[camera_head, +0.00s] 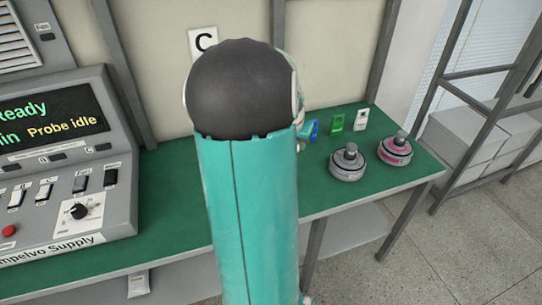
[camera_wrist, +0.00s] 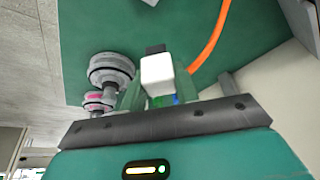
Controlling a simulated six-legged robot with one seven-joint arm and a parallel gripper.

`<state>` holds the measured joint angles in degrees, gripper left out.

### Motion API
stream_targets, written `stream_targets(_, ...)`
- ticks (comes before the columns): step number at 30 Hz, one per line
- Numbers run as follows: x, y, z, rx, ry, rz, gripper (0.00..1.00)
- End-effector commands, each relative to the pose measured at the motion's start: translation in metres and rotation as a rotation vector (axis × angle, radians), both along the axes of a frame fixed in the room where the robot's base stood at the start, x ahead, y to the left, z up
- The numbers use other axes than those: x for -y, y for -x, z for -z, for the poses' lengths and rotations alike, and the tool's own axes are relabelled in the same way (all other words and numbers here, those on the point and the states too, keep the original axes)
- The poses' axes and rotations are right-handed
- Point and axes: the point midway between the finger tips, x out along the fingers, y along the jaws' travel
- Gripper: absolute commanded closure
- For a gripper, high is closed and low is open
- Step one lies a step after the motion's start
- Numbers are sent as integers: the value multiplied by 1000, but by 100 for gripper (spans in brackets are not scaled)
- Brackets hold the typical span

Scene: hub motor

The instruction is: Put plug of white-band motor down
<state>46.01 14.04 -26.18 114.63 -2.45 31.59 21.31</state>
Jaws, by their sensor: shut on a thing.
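In the wrist view, my gripper (camera_wrist: 158,84) is shut on a white plug (camera_wrist: 157,73) with a dark tip, held between its green fingers over the green bench. Whether the plug touches the bench is unclear. The white-band motor (camera_wrist: 111,72) is just left of the plug in that view. In the head view the white-band motor (camera_head: 347,164) stands upright near the bench's front edge. There my arm hides my gripper and the plug.
A pink-band motor (camera_head: 395,151) stands right of the white-band one. Blue (camera_head: 313,129), green (camera_head: 337,121) and white (camera_head: 361,119) small pieces are behind them. A supply console (camera_head: 70,160) fills the left. An orange cable (camera_wrist: 210,42) runs near the plug.

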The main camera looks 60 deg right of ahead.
Motion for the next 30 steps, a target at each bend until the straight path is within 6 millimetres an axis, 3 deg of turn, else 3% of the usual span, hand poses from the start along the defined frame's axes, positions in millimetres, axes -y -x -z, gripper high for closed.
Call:
stream_targets(11, 43, -71, 39, -2, -2, -1, 97)
stream_targets(16, 55, -92, 71, -3, -3, 1, 97)
stream_targets(26, 66, -113, 98, -1, -1, 1, 97)
stream_targets(30, 65, -112, 120, -1, -3, 3, 97)
